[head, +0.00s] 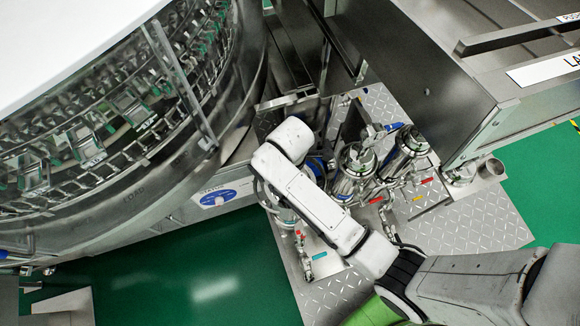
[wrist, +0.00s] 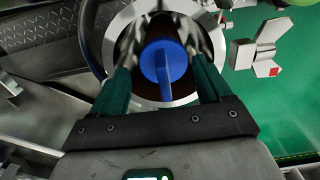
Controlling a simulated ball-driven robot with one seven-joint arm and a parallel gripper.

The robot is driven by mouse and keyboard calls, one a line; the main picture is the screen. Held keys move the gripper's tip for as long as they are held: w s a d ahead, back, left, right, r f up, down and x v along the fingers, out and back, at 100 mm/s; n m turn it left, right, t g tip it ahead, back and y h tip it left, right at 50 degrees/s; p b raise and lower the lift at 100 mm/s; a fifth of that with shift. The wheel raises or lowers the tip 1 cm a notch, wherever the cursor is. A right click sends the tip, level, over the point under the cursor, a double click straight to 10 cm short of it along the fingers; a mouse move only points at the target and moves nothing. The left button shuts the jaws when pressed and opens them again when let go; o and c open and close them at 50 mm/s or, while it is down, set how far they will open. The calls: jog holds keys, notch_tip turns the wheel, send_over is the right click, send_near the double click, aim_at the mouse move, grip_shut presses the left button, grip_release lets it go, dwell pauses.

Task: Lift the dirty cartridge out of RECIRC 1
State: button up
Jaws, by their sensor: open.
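In the wrist view a round blue cap (wrist: 163,64) with a raised blue grip bar sits in the mouth of an open steel housing (wrist: 110,42). Dark brown shows around the cap inside the housing; this seems to be the dirty cartridge's body, mostly hidden. My gripper (wrist: 162,48) is open, with one green finger on each side of the cap. The fingertips are blurred, and I cannot tell whether they touch it. In the head view my arm hides the gripper and most of this housing. No RECIRC 1 label is readable.
Two steel filter housings (head: 355,168) (head: 407,148) with coloured valve handles stand right of my arm on the tread-plate floor (head: 470,222). The round washer (head: 130,130) is at the left, and a steel cabinet (head: 420,90) is behind.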

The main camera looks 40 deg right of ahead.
jog(key=f, duration=0.5)
jog(key=shift+s+a, duration=0.15)
jog(key=shift+a, duration=0.1)
jog(key=shift+c, duration=0.2)
jog(key=shift+r, duration=0.1)
jog(key=c, duration=1.3)
